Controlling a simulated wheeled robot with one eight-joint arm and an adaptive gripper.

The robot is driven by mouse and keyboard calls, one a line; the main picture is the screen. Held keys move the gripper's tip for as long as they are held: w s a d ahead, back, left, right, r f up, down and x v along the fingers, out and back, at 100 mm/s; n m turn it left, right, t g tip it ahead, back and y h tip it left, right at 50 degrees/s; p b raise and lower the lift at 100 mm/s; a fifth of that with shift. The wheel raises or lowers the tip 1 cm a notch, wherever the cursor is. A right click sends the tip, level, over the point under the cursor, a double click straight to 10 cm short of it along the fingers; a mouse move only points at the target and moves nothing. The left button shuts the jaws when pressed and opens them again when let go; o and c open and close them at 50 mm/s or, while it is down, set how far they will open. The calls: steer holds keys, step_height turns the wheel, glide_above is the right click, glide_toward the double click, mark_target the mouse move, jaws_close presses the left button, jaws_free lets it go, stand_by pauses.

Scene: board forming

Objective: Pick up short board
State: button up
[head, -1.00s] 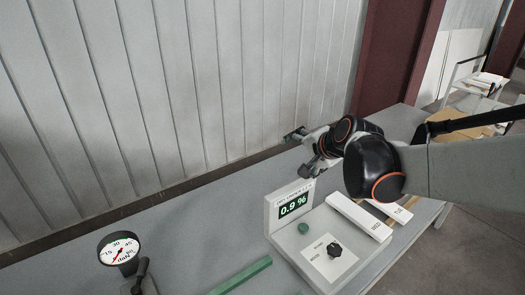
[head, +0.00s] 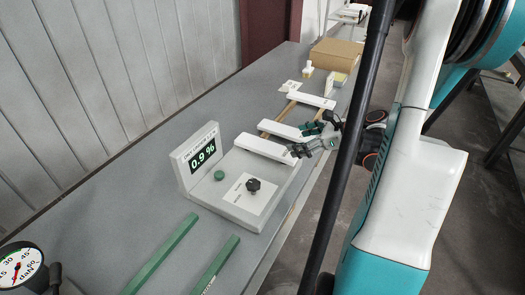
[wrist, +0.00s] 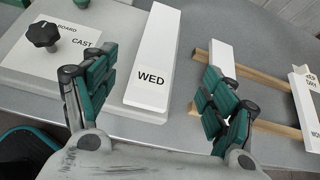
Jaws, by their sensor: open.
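Several white boards lie in a row in the head view; none is marked "short". The nearest (head: 262,149) lies on the grey instrument's platform. In the wrist view this board is labelled WED (wrist: 152,60). A second board (head: 286,131) rests across wooden rails; it also shows in the wrist view (wrist: 222,58), partly hidden by the right finger. A third white board (head: 317,101) lies farther along the rails. My gripper (head: 305,140) is open, with green-padded fingers. In the wrist view (wrist: 157,78) the WED board shows between the fingers, not visibly touched.
The instrument has a 0.9 % display (head: 203,154), a green button and a black knob (head: 253,184). Two green bars (head: 162,252) lie in front. A dial gauge (head: 20,267) stands at lower left. A cardboard box (head: 336,52) stands far back. The table's left side is clear.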

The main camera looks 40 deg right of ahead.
steer(key=s+d+m, duration=0.1)
steer(key=s, duration=0.1)
steer(key=b, duration=0.2)
glide_toward(268, 147)
steer(key=shift+w+a+f, duration=0.1)
steer(key=shift+w+f, duration=0.7)
steer(key=shift+f, duration=0.2)
steer(key=shift+a+r+b+x, duration=0.15)
steer(key=shift+b+x, duration=0.5)
steer(key=shift+x, duration=0.85)
steer(key=shift+a+r+b+x, duration=0.15)
steer(key=shift+b+x, duration=0.45)
steer(key=shift+x, duration=0.95)
steer(key=shift+d, duration=0.1)
steer(key=c, duration=1.5)
steer(key=shift+r, duration=0.1)
step_height(268, 147, up, 20)
steer(key=p, duration=0.7)
